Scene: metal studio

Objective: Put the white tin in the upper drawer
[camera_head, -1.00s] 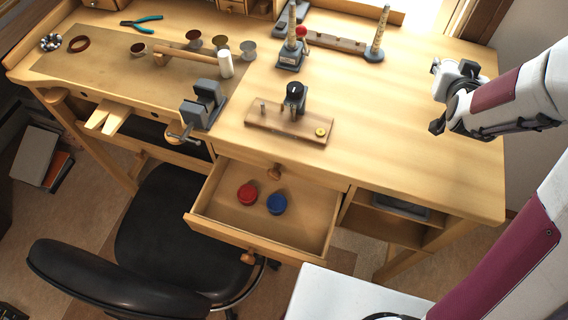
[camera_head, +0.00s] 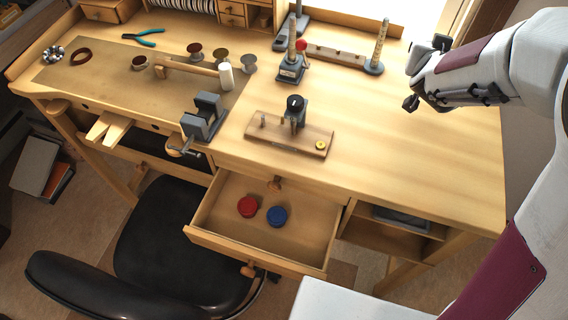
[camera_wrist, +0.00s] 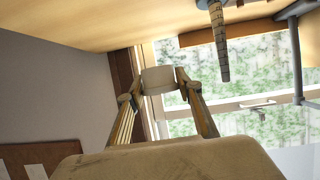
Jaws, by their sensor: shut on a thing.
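My gripper (camera_head: 422,73) is above the right part of the bench, seen from the side. In the wrist view my gripper (camera_wrist: 159,82) is shut on the white tin (camera_wrist: 158,79), between its two fingertips. A wooden drawer (camera_head: 205,232) is pulled out below the bench, with a red tin (camera_head: 247,207) and a blue tin (camera_head: 277,216) inside. A round knob (camera_head: 275,183) sits on the front just above it, which looks like a shut upper drawer.
A wooden board with a small dark-topped tool (camera_head: 294,108) stands near the front edge. A ring mandrel stand (camera_head: 375,62) is at the back, left of my gripper. A vise (camera_head: 204,115) and hammer (camera_head: 225,76) are further left. The bench's right part is clear.

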